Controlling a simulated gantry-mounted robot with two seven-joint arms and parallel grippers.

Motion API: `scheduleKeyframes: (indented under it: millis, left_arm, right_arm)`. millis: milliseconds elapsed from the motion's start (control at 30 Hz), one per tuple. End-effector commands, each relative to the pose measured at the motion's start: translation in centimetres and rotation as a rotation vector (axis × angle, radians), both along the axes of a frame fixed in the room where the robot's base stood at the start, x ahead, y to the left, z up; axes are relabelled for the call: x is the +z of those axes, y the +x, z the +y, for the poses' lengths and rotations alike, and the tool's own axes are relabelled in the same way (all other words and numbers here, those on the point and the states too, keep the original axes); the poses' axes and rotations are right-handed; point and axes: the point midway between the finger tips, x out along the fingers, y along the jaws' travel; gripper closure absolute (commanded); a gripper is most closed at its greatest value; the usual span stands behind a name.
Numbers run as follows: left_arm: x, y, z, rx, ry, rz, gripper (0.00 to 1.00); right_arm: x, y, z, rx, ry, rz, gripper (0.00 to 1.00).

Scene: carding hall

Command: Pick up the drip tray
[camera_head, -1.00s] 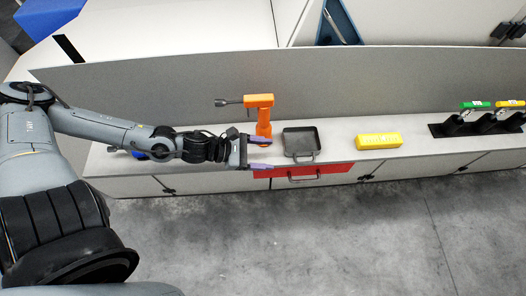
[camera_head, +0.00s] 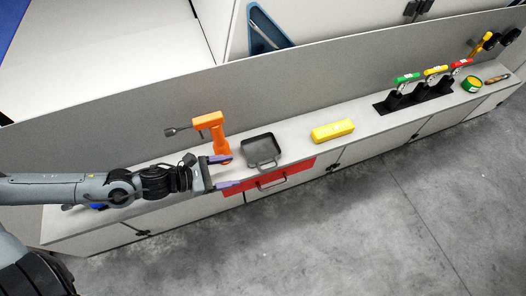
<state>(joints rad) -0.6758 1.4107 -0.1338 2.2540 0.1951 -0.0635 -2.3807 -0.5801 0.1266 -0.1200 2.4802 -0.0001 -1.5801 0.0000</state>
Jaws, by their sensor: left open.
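The drip tray (camera_head: 262,148) is a dark, shallow, square pan lying on the narrow grey counter in the head view. A handle loop shows on its front side, towards the counter's front edge. My left gripper (camera_head: 226,172) is open and empty, to the left of the tray and apart from it. Its two purple fingers point right, towards the tray. The upper finger is close to the base of an orange drill-like tool (camera_head: 214,132); I cannot tell if they touch. My right gripper is not in view.
A yellow block (camera_head: 332,131) lies right of the tray. Further right are a black holder (camera_head: 414,98) with coloured-handled tools and a green-yellow tin (camera_head: 471,84). A red drawer (camera_head: 268,183) sits below the tray. A grey panel (camera_head: 300,88) stands behind the counter.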

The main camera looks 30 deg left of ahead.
Motion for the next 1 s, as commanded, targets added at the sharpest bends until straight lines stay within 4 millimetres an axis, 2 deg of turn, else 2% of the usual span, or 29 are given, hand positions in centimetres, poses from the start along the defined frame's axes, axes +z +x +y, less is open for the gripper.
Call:
scheduleKeyframes:
  millis: [200, 500, 833, 1000]
  left_arm:
    - [0.0, 0.0, 0.0, 0.0, 0.0, 0.0, 0.3]
    - [0.0, 0.0, 0.0, 0.0, 0.0, 0.0, 0.76]
    - [0.1, 0.1, 0.1, 0.011, -0.01, 0.008, 0.76]
    - [0.8, 1.3, 1.3, 0.123, -0.12, 0.09, 0.76]
  right_arm:
    - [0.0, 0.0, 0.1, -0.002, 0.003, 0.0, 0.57]
    - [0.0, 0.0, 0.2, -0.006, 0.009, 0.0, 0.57]
    - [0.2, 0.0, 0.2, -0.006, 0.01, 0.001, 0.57]
    - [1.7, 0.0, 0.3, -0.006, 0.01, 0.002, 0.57]
